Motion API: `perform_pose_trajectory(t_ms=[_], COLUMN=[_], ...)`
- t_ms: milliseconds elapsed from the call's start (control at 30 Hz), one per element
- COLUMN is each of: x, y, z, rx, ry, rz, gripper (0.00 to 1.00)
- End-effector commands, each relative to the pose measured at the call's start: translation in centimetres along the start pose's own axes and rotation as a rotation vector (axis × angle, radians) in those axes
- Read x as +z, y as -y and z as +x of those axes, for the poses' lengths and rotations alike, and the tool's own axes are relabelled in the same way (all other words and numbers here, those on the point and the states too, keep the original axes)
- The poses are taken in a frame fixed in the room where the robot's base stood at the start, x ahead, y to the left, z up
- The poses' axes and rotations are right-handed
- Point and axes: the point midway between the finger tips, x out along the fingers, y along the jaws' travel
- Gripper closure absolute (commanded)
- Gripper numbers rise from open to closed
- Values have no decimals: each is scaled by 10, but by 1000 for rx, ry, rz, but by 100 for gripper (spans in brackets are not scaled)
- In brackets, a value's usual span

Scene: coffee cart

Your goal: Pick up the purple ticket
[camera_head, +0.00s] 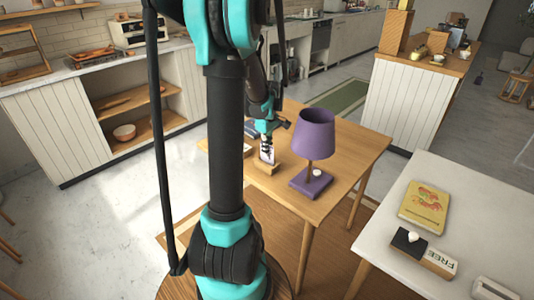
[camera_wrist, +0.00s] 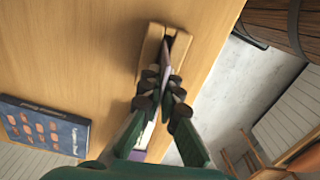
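A thin pale purple ticket (camera_wrist: 166,54) stands on edge in the slot of a small wooden holder (camera_wrist: 152,45) on the wooden table. In the head view the ticket (camera_head: 267,153) looks pale and upright in its holder (camera_head: 266,167), just left of the purple lamp. My gripper (camera_wrist: 163,78) reaches down over the holder, its fingertips close together on either side of the ticket. I cannot tell whether they touch it. In the head view my gripper (camera_head: 266,143) is right above the ticket and partly covers it.
A purple lamp (camera_head: 315,137) stands close to the right of the holder. A dark blue book (camera_wrist: 42,128) lies on the table (camera_head: 352,153). A white table (camera_head: 466,208) at right holds a yellow book (camera_head: 424,206) and a FREE sign (camera_head: 437,262).

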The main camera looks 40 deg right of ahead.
Motion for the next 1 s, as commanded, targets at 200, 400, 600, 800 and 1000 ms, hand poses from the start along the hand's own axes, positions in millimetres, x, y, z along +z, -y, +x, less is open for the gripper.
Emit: perform_pose_trajectory(t_ms=[200, 400, 600, 800, 1000], x=[0, 1, 1, 0, 0], y=[0, 1, 1, 0, 0], z=[-33, -84, -136, -171, -189], rx=[0, 0, 0, 0, 0], ry=[0, 0, 0, 0, 0], rz=[0, 0, 0, 0, 0], gripper=[100, 100, 100, 100, 100])
